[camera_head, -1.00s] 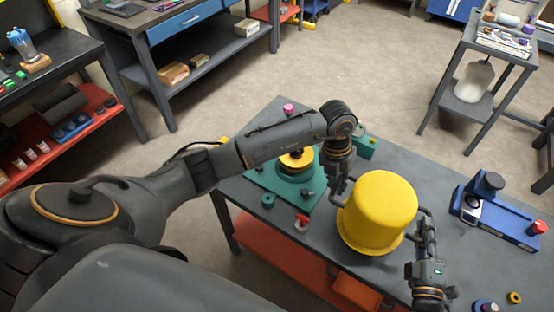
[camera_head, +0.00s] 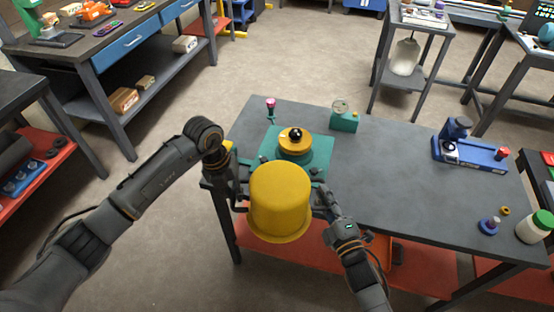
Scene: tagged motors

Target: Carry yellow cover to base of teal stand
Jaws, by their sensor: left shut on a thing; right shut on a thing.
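The yellow cover (camera_head: 280,203) is an upright, domed cylinder with a flared lower rim, held between my two grippers. My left gripper (camera_head: 239,198) is shut on its left side. My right gripper (camera_head: 323,197) is shut on its right side. In the picture the cover overlaps the table's near edge and the near part of the teal stand's base (camera_head: 318,147). On the teal base sits a yellow-orange round part (camera_head: 295,143) with a black knob. The exact contact at the fingers is partly hidden, and the cover's height above the table is unclear.
A grey table (camera_head: 385,165) bears the stand. A pink-topped peg (camera_head: 270,106) and a green box (camera_head: 344,120) stand behind it. A blue fixture (camera_head: 468,150), a blue round part (camera_head: 489,227) and a white jar (camera_head: 534,228) are at right. The table's middle is clear.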

